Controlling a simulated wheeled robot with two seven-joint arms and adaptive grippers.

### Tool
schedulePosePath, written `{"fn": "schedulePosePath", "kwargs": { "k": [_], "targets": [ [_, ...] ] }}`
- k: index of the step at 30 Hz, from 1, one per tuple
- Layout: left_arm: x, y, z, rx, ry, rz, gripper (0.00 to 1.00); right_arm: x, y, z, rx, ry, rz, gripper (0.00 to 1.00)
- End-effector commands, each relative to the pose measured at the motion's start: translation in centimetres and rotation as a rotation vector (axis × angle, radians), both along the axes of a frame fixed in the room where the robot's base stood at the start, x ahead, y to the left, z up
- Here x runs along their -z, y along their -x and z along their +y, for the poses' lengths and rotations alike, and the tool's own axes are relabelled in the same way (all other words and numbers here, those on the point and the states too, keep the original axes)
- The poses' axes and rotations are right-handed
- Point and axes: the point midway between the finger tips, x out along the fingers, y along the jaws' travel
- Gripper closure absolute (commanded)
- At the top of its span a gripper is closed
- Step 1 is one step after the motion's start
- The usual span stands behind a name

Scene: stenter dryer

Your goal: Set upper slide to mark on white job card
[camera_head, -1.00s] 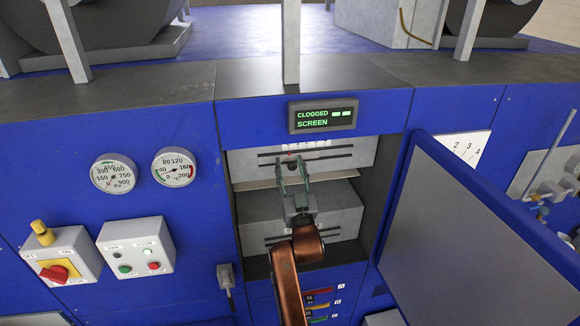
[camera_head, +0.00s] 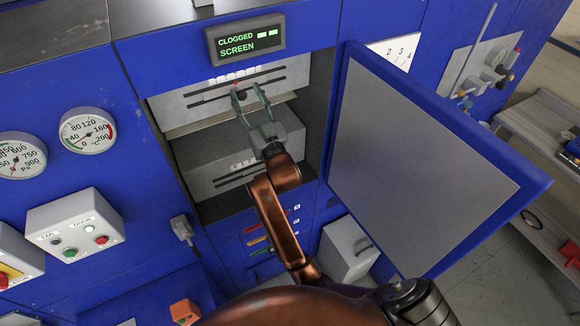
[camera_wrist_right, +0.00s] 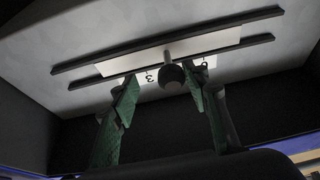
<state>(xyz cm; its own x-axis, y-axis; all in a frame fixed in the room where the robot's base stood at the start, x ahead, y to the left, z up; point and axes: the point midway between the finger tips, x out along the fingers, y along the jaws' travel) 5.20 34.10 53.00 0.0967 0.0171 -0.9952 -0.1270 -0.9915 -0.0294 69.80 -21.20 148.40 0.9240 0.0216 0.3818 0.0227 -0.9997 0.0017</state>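The upper slide is a grey panel (camera_head: 180,110) with two dark slots and a white numbered strip, inside the open blue cabinet. In the right wrist view, its dark round knob (camera_wrist_right: 172,77) shows between my finger tips, with a gap beside the left finger; contact on the right cannot be told. My right gripper (camera_head: 250,92) is open in front of this panel, its fingers pointing at it. A white card (camera_head: 397,50) with 2, 3 and 4 is on the blue front right of the opening, partly hidden by the door. My left gripper is not in view.
A lower grey slide unit (camera_head: 205,165) sits below the upper one. The open blue door (camera_head: 430,160) stands close to the right of my arm. A display (camera_head: 245,39) above reads CLOGGED SCREEN. Gauges (camera_head: 87,131) and a button box (camera_head: 75,226) are at the left.

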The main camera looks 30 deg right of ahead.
Motion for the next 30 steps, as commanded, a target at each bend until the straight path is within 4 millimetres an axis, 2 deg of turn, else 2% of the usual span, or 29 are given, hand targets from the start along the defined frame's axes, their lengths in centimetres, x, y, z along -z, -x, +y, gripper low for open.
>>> {"fn": "schedulePosePath", "kwargs": {
  "k": [1,10,14,30],
  "targets": [
    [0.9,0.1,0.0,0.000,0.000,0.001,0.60,1.3,0.9,-0.1,0.002,-0.001,0.007,0.60],
    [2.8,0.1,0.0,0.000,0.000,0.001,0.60,3.4,5.8,0.8,-0.014,-0.002,0.006,0.60],
    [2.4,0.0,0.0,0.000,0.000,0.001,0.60,5.6,5.6,-0.2,0.000,0.002,0.071,0.60],
    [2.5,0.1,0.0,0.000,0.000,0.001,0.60,15.2,6.9,-3.7,0.044,0.011,0.312,0.60]
  ]
}}
